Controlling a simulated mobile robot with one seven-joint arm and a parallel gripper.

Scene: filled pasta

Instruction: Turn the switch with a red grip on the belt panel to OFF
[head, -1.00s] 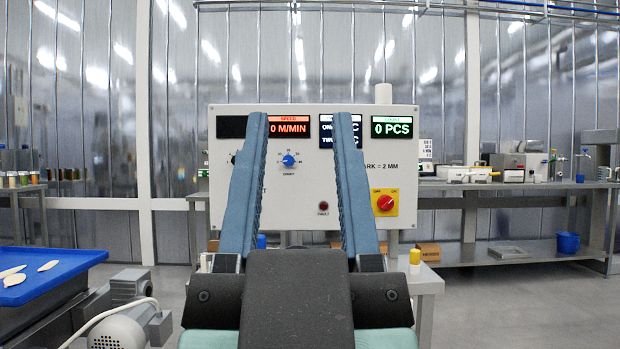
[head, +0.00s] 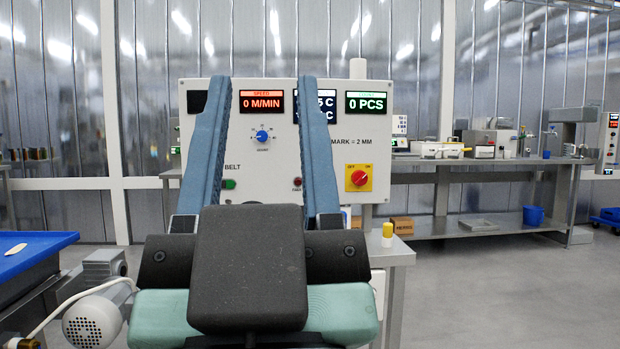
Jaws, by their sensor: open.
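The belt panel (head: 285,182) is a white box facing me with lit displays along its top. The switch with a red grip (head: 359,178) sits on a yellow plate at the panel's lower right, with small lettering on the plate's upper corners. Its exact pointing is too small to tell. My gripper (head: 260,84) is open and empty, its two blue fingers standing up in front of the panel, left of the red switch. The fingers hide parts of the panel and its displays. I see no contact with the switch.
A blue knob (head: 262,136), a green button (head: 229,184) and a dark red fault lamp (head: 297,182) are also on the panel. A small yellow-capped item (head: 387,229) stands on a table right of my gripper. A blue tray (head: 35,245) and a motor (head: 95,318) are at left.

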